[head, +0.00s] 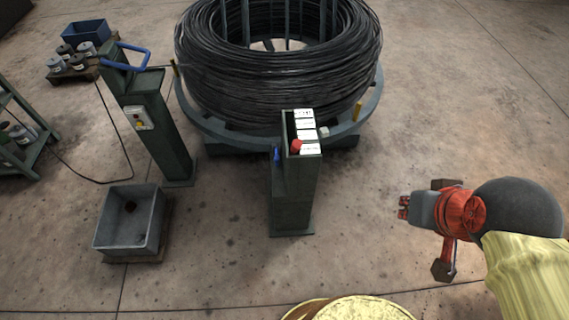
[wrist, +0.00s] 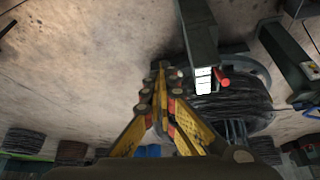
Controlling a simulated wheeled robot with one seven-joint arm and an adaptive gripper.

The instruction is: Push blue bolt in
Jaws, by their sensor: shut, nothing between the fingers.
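The blue bolt (head: 276,155) is a small blue piece on the left side of a dark green post (head: 296,190), near its upper part. I cannot make it out in the wrist view. My gripper (head: 404,207) is to the right of the post, apart from it, with its fingertips facing left towards it. In the wrist view my gripper's yellow fingers (wrist: 160,68) are together and empty. The post (wrist: 195,30) shows there just right of the fingers.
The post carries white labels (head: 305,125) and a red knob (head: 296,146). Behind it stands a drum of black wire (head: 280,85) on a round base. A grey bin (head: 130,220) and a post with a blue handle (head: 125,57) are on the left. Floor between gripper and post is clear.

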